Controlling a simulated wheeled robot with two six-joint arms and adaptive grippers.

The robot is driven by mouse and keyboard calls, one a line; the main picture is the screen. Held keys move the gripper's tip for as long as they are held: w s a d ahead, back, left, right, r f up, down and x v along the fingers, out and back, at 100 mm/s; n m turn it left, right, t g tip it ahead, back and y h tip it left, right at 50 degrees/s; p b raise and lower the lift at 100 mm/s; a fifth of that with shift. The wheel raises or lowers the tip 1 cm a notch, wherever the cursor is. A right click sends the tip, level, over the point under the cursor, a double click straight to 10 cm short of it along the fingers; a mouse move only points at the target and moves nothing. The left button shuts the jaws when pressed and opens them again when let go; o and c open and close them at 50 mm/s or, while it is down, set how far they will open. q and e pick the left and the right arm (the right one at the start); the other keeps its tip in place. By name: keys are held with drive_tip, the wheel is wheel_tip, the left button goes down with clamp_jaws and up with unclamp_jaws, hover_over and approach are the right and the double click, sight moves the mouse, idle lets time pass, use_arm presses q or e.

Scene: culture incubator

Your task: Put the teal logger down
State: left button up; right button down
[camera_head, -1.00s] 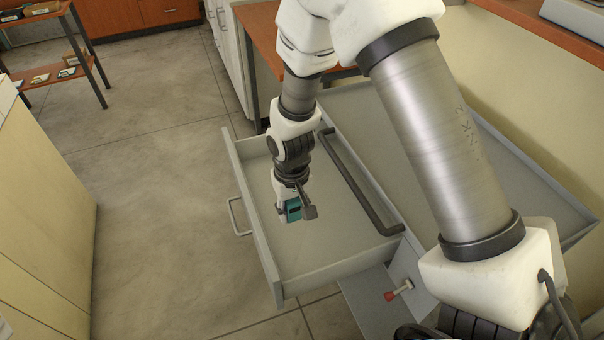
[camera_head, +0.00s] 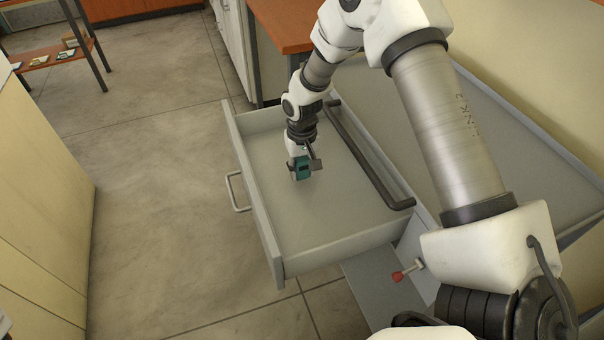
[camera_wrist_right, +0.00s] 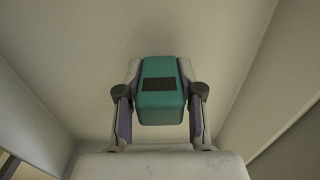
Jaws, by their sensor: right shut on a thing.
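The teal logger (camera_head: 302,168) is a small teal block with a dark panel on its face. It also shows in the right wrist view (camera_wrist_right: 160,103), between the two fingers. My right gripper (camera_head: 304,165) is shut on it, inside the outline of the open grey drawer (camera_head: 262,205), towards its far end. In the right wrist view the fingers of my right gripper (camera_wrist_right: 160,95) press on both sides of the logger. The drawer floor lies behind it; I cannot tell whether the logger touches that floor. My left gripper is not in view.
The drawer looks otherwise empty, with side walls and a loop handle (camera_head: 234,191) on its front. A dark bar (camera_head: 365,160) runs along its other side. A red knob (camera_head: 398,276) sits nearby. A shelf (camera_head: 55,55) with small items stands far left.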

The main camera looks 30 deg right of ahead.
sight(302, 158)
drive_tip(key=shift+f, duration=1.1)
drive_tip(key=shift+f, duration=0.1)
drive_tip(key=c, duration=0.7)
unclamp_jaws()
drive_tip(key=shift+c, duration=0.2)
wheel_tip(302, 158, up, 12)
drive_tip(key=shift+r+p, duration=0.15)
drive_tip(key=shift+p, duration=0.3)
